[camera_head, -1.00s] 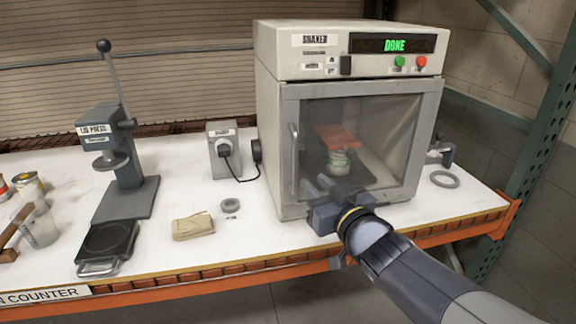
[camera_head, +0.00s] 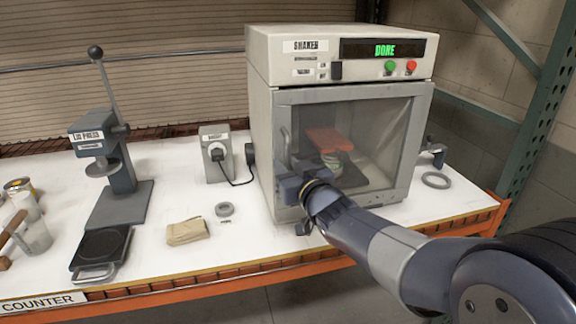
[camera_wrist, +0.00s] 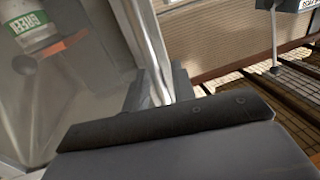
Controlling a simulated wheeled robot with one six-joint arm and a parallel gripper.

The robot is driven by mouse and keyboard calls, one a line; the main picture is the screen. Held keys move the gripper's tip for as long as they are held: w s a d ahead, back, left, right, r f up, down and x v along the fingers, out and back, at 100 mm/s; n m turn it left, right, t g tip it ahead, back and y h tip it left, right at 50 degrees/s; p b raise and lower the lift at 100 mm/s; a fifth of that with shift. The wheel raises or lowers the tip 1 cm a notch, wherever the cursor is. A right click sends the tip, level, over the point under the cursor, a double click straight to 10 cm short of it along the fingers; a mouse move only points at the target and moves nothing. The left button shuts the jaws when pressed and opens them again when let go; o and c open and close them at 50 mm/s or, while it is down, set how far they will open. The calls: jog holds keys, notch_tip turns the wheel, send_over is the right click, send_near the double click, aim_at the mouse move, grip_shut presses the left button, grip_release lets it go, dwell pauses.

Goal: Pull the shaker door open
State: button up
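The shaker (camera_head: 262,130) stands on the counter with its display lit "DONE". Its glass door (camera_head: 385,130) looks shut. The vertical door handle (camera_head: 285,140) is on the door's left side, its lower part hidden behind my gripper (camera_head: 288,178). In the wrist view, my gripper (camera_wrist: 158,88) has its fingers apart, with the pale handle bar (camera_wrist: 148,40) running down between them. Whether the fingers touch the bar is hard to tell. Through the glass, a can labelled green (camera_wrist: 35,30) sits under a red plate (camera_head: 330,141).
A lid press (camera_head: 120,170), a tan cloth (camera_head: 187,231), a grey ring (camera_head: 225,209) and a socket box (camera_head: 215,155) stand left of the shaker. Another ring (camera_head: 436,180) lies to its right. The counter's orange front edge (camera_head: 215,284) runs below my arm.

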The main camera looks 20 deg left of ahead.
jog(key=shift+c, duration=0.3)
grip_shut()
